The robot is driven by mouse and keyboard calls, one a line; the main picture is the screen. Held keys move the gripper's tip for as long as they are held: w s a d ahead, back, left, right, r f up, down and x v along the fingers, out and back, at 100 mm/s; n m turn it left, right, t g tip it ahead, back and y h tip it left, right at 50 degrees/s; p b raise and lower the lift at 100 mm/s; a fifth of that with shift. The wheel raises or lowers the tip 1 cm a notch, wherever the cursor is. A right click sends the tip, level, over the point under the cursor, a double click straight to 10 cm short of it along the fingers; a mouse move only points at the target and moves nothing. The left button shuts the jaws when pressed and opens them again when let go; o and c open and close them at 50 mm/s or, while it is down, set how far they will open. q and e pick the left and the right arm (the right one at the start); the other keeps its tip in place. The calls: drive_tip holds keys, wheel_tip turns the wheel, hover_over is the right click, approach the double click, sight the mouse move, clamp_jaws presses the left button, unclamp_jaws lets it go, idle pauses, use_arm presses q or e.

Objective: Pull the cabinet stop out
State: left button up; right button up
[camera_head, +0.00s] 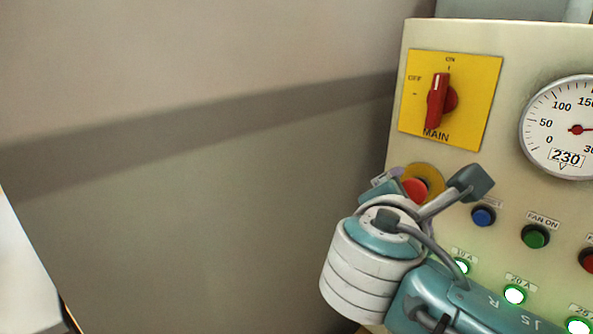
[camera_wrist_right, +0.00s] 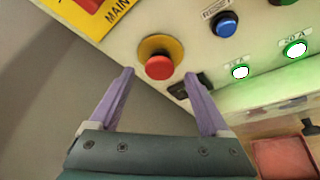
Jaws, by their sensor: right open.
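The cabinet stop is a red mushroom button on a round yellow plate. In the head view the red button (camera_head: 414,189) is partly hidden behind my right wrist. In the right wrist view the stop (camera_wrist_right: 159,67) shows whole, just beyond the fingertips and roughly midway between them. My right gripper (camera_wrist_right: 160,76) is open and empty, its two purple fingers apart and pointing at the panel. In the head view only a bit of my right gripper (camera_head: 386,178) shows beside the button. I cannot tell whether a finger touches the panel. My left gripper is out of view.
The cream cabinet panel (camera_head: 510,60) carries a red MAIN switch (camera_head: 438,100) on a yellow plate above the stop. A dial (camera_head: 563,128), a blue button (camera_head: 484,216), a green FAN ON button (camera_head: 536,236) and lit lamps (camera_head: 515,294) are to the right. Left of the panel is plain wall.

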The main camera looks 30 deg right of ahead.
sight(412, 193)
drive_tip(key=shift+x, duration=1.95)
clamp_jaws()
